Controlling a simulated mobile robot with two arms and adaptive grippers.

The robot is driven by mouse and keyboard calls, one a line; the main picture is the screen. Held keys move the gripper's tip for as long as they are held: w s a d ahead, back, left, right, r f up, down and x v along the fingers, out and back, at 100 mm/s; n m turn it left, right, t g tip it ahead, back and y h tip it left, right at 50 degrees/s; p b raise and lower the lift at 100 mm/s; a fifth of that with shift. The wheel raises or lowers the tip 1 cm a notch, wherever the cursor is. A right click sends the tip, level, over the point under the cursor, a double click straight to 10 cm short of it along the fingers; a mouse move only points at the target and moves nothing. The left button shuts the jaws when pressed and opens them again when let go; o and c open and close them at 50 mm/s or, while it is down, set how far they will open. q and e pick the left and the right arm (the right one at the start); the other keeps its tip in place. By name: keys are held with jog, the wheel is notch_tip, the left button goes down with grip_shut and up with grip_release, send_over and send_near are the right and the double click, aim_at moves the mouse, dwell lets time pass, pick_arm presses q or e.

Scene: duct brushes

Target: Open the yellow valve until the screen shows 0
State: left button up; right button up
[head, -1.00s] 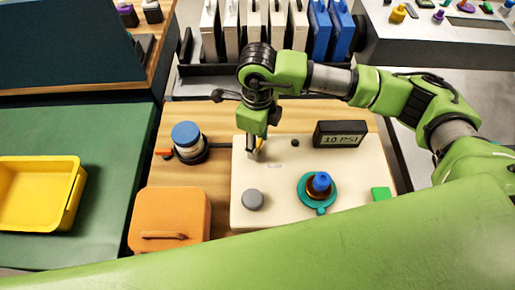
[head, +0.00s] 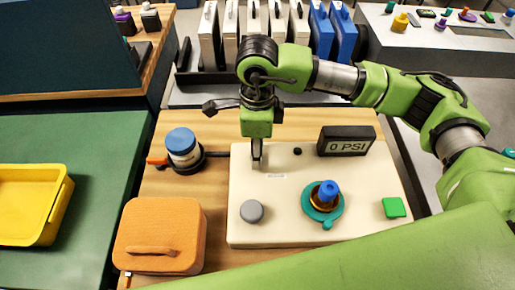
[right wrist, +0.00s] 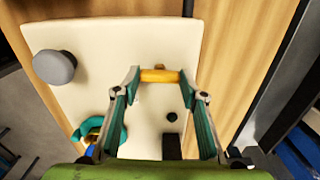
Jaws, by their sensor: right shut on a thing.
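The screen (head: 346,141) at the back right of the cream board (head: 285,225) reads 0 PSI. The yellow valve handle (right wrist: 160,75) shows in the right wrist view as a short yellow bar between my right fingertips. My right gripper (head: 257,160) points down at the back left of the board and is shut on the handle. In the right wrist view, my right gripper (right wrist: 159,80) has a fingertip at each end of the bar. In the head view the gripper hides the handle. My left gripper is not in view.
The board also bears a grey knob (head: 252,211), a blue-topped teal fitting (head: 325,200) and a green button (head: 394,208). An orange case (head: 160,235), a blue-lidded jar (head: 183,146) and a yellow bin (head: 30,205) stand to the left. Upright cases stand behind.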

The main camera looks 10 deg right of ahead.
jog(key=o, duration=1.1)
jog(key=shift+o, duration=0.2)
jog(key=shift+r, duration=0.1)
notch_tip(320, 180, up, 12)
